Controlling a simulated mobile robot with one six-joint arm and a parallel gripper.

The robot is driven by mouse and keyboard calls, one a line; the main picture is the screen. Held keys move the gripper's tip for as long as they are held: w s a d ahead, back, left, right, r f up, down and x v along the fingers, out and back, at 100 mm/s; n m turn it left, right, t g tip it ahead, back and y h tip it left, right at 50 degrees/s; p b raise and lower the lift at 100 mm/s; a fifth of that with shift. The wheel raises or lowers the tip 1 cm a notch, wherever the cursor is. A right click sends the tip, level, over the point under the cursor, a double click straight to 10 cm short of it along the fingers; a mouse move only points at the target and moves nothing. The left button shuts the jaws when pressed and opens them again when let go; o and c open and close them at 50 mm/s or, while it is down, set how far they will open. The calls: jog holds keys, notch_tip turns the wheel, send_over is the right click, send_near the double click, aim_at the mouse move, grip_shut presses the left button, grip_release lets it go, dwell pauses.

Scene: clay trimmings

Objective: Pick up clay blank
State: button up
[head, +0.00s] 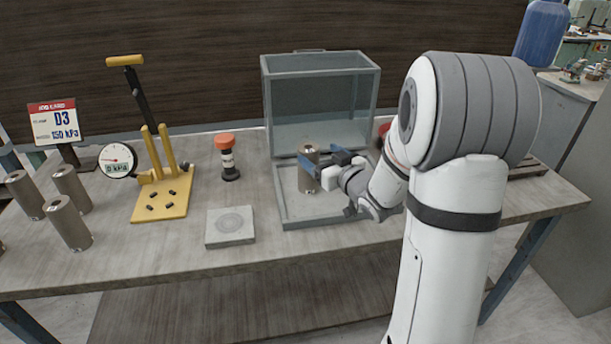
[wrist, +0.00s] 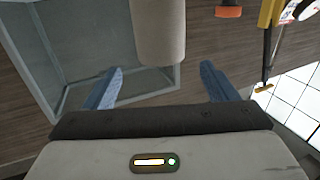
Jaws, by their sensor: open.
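A grey-brown cylinder (head: 308,181), which looks like the clay blank, stands upright in the shallow grey tray (head: 290,222) in front of the clear-sided case. My gripper (head: 318,160) is at this cylinder, its blue fingers open and partly covering it in the head view. In the wrist view the cylinder (wrist: 158,30) lies between the lines of the two fingers (wrist: 161,70), with a gap on each side. Its near end is about level with the fingertips there. I cannot tell how deep it sits between the fingers.
The glazed case (head: 320,100) rises behind the tray. Several similar cylinders (head: 70,222) stand at the left. A yellow lever press (head: 162,195), an orange-topped device (head: 227,160) and a grey square plate (head: 230,226) stand between. The table front is clear.

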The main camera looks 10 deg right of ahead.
aim_at(305, 143)
jog(key=shift+w+a+f+y, duration=0.2)
jog(key=shift+w+a+y, duration=0.1)
jog(key=shift+w, duration=0.1)
jog(key=p+x, duration=0.1)
jog(key=x, duration=0.6)
jog(key=shift+d+f, duration=0.1)
jog(key=shift+d, duration=0.05)
jog(key=shift+c, duration=0.3)
grip_shut()
